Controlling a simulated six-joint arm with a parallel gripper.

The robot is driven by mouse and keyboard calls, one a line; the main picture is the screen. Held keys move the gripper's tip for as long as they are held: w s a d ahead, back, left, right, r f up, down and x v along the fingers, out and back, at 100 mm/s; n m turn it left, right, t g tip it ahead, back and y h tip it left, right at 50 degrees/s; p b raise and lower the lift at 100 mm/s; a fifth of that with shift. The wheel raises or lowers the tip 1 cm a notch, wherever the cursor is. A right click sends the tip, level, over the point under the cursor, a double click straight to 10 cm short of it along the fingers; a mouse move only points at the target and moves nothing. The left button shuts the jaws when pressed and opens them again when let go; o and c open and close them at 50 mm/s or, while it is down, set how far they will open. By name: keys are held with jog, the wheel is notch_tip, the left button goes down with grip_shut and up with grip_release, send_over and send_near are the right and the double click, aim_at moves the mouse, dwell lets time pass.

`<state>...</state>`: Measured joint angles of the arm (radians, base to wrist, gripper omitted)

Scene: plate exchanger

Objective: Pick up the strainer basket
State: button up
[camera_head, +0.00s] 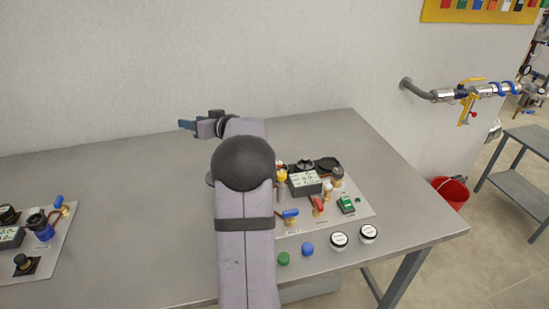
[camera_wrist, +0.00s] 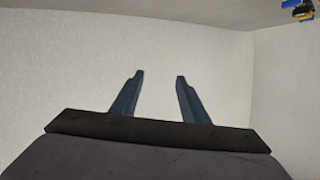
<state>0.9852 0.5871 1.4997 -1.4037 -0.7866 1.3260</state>
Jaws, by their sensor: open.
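My gripper (camera_head: 186,124) is raised over the back of the grey table, to the left of my arm, and points left. In the wrist view my gripper (camera_wrist: 159,77) is open, with nothing between its two blue fingers and only pale wall behind them. I cannot make out a strainer basket for certain in either view. A small grey cylinder (camera_head: 281,193) under a yellow top stands on the right panel, partly beside my arm; I cannot tell what it is. My arm hides part of that panel.
The right panel (camera_head: 362,212) carries a display box (camera_head: 304,183), valves and dark round parts. Green (camera_head: 284,258) and blue (camera_head: 308,249) caps and two white-topped round pieces (camera_head: 339,240) lie in front. Another panel (camera_head: 62,232) is at left. The table (camera_head: 130,185) between is clear.

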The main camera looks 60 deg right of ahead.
jog(key=s+d+f+m+h+b, duration=0.1)
jog(key=s+d+f+h, duration=0.15)
jog(key=s+d, duration=0.85)
jog(key=n+g+b, duration=0.1)
jog(key=g+b, duration=0.1)
jog(key=b, duration=0.2)
send_near(306, 159)
jog(key=shift+w+d+f, duration=0.3)
jog(key=shift+w+d, duration=0.05)
jog(key=shift+w, duration=0.05)
jog(key=shift+p+x, duration=1.1)
jog(key=shift+x, duration=2.6)
jog(key=shift+w+a+r, duration=0.1)
grip_shut()
